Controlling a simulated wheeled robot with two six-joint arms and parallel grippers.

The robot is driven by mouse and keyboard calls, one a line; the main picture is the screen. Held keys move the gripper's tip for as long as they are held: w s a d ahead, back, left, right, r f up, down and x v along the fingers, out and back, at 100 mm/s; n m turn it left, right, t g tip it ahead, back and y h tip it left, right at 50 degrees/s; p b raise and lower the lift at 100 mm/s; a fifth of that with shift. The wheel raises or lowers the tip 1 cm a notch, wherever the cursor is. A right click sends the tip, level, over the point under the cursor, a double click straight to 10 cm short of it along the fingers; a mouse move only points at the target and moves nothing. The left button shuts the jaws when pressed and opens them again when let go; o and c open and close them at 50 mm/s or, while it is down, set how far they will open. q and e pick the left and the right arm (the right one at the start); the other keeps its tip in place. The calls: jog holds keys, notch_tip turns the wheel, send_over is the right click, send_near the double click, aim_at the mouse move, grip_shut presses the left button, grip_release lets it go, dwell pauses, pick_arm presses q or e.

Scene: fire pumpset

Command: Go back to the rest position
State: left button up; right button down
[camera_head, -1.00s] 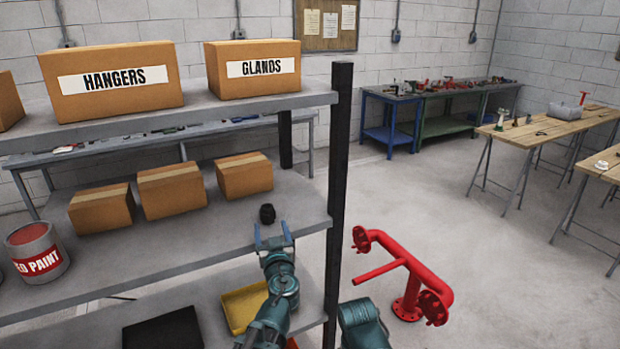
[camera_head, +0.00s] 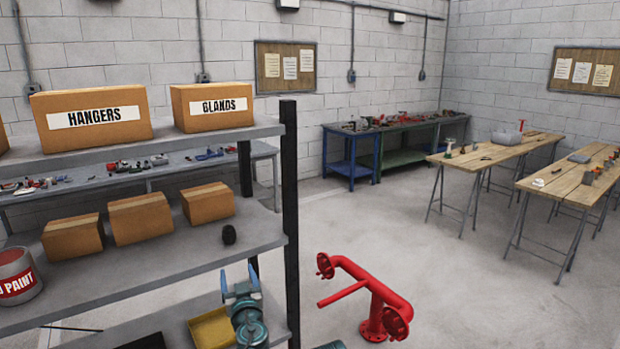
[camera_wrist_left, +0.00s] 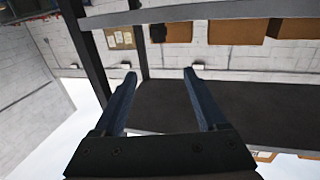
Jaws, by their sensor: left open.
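My left gripper (camera_head: 240,283) is at the front right of the shelf rack, in front of and below the edge of the middle shelf (camera_head: 150,275). Its two fingers are spread with nothing between them, as the left wrist view also shows (camera_wrist_left: 158,80). A small black cylindrical part (camera_head: 229,234) stands on the middle shelf, behind the gripper and apart from it. In the left wrist view a dark round shape (camera_wrist_left: 158,32) shows beyond the fingers by the shelf. My right gripper is not in view.
The dark rack post (camera_head: 290,220) stands just right of my left gripper. A yellow tray (camera_head: 212,330) lies on the lower shelf beside the arm. A red pipe assembly (camera_head: 372,290) stands on the floor to the right. Cardboard boxes (camera_head: 140,218) and a red paint can (camera_head: 17,275) are on the middle shelf.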

pick_arm(q)
jog(key=s+d+f+m+g, duration=0.1)
jog(key=s+f+g, duration=0.5)
jog(key=f, duration=0.2)
jog(key=s+d+f+m+g, duration=0.1)
jog(key=s+d+f+g, duration=0.1)
jog(key=s+f+g, duration=0.55)
jog(key=s+d+f+m+g+h, duration=0.3)
jog(key=s+d+f+m+h, duration=0.2)
jog(key=s+d, duration=0.4)
jog(key=shift+s+d+f+m+g, duration=0.2)
jog(key=shift+s+f+m+g, duration=0.35)
jog(key=shift+s, duration=0.7)
jog(key=shift+f, duration=0.15)
